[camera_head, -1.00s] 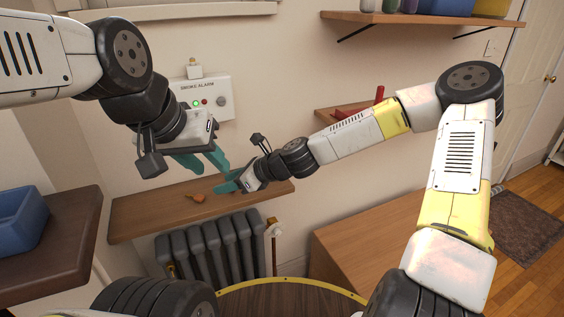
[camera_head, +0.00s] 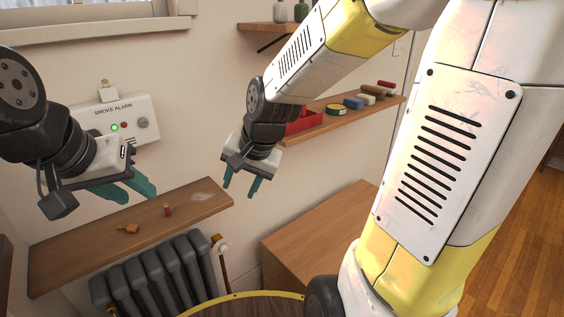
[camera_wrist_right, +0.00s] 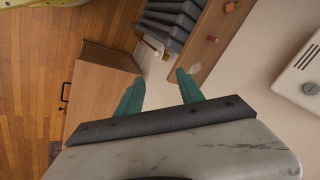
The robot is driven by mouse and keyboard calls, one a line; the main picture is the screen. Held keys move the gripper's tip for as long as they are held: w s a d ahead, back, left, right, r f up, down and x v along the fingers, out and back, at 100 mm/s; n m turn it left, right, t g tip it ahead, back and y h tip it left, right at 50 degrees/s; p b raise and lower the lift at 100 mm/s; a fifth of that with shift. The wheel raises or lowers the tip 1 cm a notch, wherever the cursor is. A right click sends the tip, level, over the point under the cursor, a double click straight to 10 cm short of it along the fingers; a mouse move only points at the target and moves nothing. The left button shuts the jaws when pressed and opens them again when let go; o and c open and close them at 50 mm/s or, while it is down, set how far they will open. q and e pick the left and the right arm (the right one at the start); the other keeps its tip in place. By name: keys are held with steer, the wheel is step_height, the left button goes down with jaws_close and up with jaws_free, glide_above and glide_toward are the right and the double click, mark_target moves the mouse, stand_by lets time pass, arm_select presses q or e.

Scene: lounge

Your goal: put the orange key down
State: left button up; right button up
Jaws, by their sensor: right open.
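Two small orange pieces lie on the wooden wall shelf (camera_head: 85,250) above the radiator. One is a wider orange piece (camera_head: 128,229); the other is a slim orange-red piece (camera_head: 167,210) to its right. I cannot tell by shape which is the orange key. Both also show at the top of the right wrist view, the wider one (camera_wrist_right: 230,7) and the slim one (camera_wrist_right: 211,39). My right gripper (camera_head: 240,190) is open and empty, right of the shelf and apart from both pieces. My left gripper (camera_head: 132,190) hangs above the shelf, its fingers apart and empty.
A smoke alarm panel (camera_head: 128,119) is on the wall behind my left gripper. A radiator (camera_head: 150,275) stands under the shelf. A second shelf (camera_head: 345,120) holds a red tray and several small items. A wooden cabinet (camera_head: 315,230) stands below it.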

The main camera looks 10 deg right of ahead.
steer(key=s+d+r+n+t, duration=0.1)
steer(key=s+d+r+n, duration=0.4)
steer(key=s+d+r, duration=0.4)
steer(key=shift+s+d+t+h, duration=0.3)
steer(key=shift+s+t+h, duration=0.1)
steer(key=shift+s, duration=0.5)
steer(key=shift+r, duration=0.1)
